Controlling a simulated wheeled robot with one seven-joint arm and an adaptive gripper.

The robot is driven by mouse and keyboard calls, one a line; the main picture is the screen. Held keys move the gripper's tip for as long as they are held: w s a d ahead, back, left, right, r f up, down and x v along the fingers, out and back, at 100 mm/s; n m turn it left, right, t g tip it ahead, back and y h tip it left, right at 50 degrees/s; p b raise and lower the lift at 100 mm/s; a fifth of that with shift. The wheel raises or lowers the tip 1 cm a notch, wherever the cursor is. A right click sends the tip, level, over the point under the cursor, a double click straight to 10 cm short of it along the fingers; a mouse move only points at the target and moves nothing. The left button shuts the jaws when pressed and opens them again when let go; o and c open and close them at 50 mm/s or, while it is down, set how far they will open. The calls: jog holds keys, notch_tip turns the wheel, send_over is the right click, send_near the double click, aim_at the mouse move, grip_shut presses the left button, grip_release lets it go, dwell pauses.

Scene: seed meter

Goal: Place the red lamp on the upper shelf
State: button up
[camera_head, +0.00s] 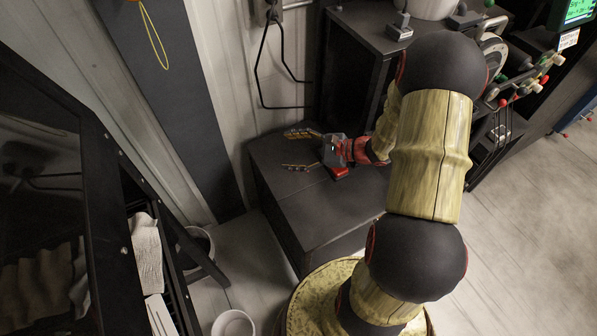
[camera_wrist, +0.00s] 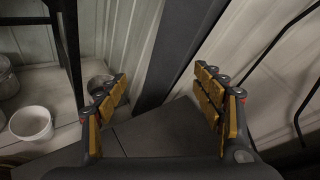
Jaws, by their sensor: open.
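My gripper (camera_head: 289,150) is open above the top of a low dark box (camera_head: 330,205), its fingers pointing left. In the wrist view my gripper (camera_wrist: 162,76) has its two yellow-padded fingers wide apart with nothing between them. A small red patch (camera_head: 340,172) shows just below the gripper's body, near the box top. I cannot tell whether it is the red lamp or part of my wrist. No red lamp shows clearly in either view. A dark shelf unit (camera_head: 362,40) stands behind the box at the upper right; I cannot tell which level is the upper shelf.
A dark rack (camera_head: 115,190) stands at the left. A white bucket (camera_head: 233,324) is on the floor in front; it also shows in the wrist view (camera_wrist: 31,123). A black cable (camera_head: 262,75) hangs on the pale wall. Knobbed equipment (camera_head: 520,85) is at the right. The floor at lower right is clear.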

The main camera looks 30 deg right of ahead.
jog(key=s+a+r+n+g+h, duration=0.2)
jog(key=s+a+r+n+g, duration=0.6)
jog(key=s+a+r+n, duration=0.45)
jog(key=s+d+r+n+t+h, duration=0.1)
jog(key=s+r+n+t+h, duration=0.2)
jog(key=s+r+n+h, duration=0.4)
notch_tip(320, 180, up, 3)
jog(key=s+n, duration=0.1)
jog(key=n, duration=0.2)
jog(key=shift+s+d+f+h, duration=0.15)
jog(key=shift+s+d+h, duration=0.15)
jog(key=shift+d, duration=0.1)
